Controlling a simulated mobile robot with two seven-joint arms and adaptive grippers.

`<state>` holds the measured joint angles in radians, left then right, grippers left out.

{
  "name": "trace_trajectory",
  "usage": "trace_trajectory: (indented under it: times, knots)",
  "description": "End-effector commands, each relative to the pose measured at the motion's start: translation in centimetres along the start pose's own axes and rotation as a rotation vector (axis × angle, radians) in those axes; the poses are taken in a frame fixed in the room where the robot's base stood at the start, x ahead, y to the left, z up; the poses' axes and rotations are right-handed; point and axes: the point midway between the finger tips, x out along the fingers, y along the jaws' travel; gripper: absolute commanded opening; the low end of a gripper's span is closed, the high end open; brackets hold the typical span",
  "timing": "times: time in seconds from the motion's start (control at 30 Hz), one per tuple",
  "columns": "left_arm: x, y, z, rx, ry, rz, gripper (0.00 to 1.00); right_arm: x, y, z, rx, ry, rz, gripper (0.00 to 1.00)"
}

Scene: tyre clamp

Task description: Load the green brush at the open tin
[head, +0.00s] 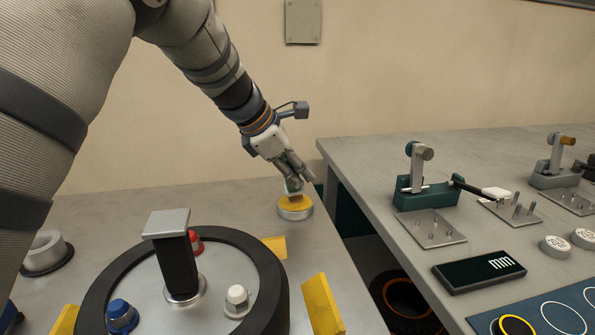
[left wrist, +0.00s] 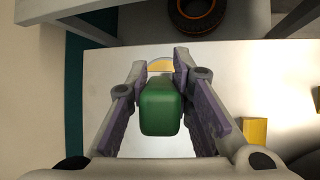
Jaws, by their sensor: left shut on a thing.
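My left gripper (head: 297,184) is shut on the green brush (left wrist: 161,108), which sits between the two fingers in the left wrist view. In the head view the fingers hide most of the brush. A round, low tin (head: 295,212) with a silver side and a yellow top stands on the left bench, directly below the fingertips. In the left wrist view only part of a round yellow and pale rim (left wrist: 160,65) shows beyond the brush. I cannot tell whether the brush touches the tin. My right gripper is not in view.
A dark-rimmed wheel fixture (head: 262,262) with a central post (head: 176,262), coloured caps and yellow blocks (head: 322,305) stands in front. A grey round part (head: 47,252) is at left. A gap with a tyre (head: 405,300) separates the right bench (head: 375,165), which holds clamps (head: 425,190).

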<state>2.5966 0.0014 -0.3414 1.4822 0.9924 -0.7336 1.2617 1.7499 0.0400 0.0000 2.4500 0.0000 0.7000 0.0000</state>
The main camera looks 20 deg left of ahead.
Motion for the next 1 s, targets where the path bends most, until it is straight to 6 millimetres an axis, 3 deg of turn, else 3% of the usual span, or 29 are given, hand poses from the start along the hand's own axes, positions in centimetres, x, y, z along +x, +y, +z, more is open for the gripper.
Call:
trace_trajectory:
  times: [0.53, 1.0]
  knots:
    - [-4.7, 1.8, 3.1, 0.003, -0.002, 0.004, 0.00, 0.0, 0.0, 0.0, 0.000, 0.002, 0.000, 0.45]
    - [-5.1, 1.9, 3.3, 0.001, -0.001, 0.003, 0.00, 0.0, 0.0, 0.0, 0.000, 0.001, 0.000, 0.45]
